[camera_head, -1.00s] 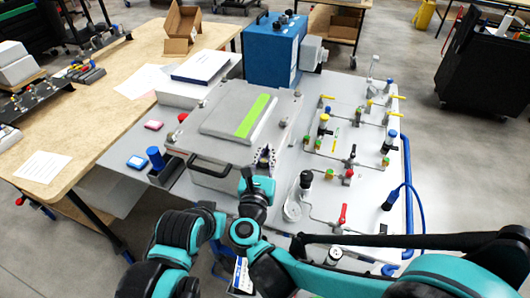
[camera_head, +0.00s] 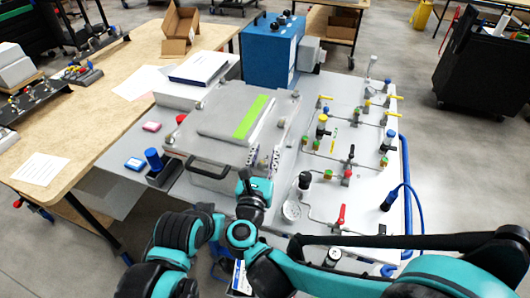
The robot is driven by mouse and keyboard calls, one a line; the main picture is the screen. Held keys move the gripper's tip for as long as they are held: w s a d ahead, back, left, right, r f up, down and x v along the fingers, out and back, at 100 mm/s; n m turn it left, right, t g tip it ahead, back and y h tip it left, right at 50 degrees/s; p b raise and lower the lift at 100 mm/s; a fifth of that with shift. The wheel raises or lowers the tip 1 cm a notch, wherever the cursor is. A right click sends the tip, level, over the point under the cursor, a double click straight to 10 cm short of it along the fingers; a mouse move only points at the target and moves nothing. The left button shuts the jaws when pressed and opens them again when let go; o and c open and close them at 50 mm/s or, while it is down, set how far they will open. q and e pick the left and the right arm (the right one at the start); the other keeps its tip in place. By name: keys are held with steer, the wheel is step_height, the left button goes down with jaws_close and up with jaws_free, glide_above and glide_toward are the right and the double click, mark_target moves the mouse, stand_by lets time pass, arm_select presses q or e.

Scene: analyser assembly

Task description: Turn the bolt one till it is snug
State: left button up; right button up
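The grey analyser box (camera_head: 215,95) has a flat lid with a green strip (camera_head: 250,117) and a black front handle (camera_head: 208,165). Small bolt-like knobs show along the lid's right edge, one near the middle (camera_head: 282,121) and one at the back corner (camera_head: 296,94). I cannot tell which is bolt one; the front right corner is partly covered by my gripper. My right gripper (camera_head: 264,161) is at that corner, its fingers spread apart with a gap between them. I see nothing held in it.
A panel (camera_head: 335,185) with valves, a red-handled valve (camera_head: 341,215) and a blue hose (camera_head: 417,205) lies right of the box. A blue unit (camera_head: 270,50) stands behind. A blue cylinder in a dark holder (camera_head: 155,160) stands left. A wooden table (camera_head: 90,130) is further left.

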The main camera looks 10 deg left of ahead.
steer(key=s, duration=1.1)
steer(key=shift+s+a, duration=0.2)
steer(key=shift+s, duration=0.15)
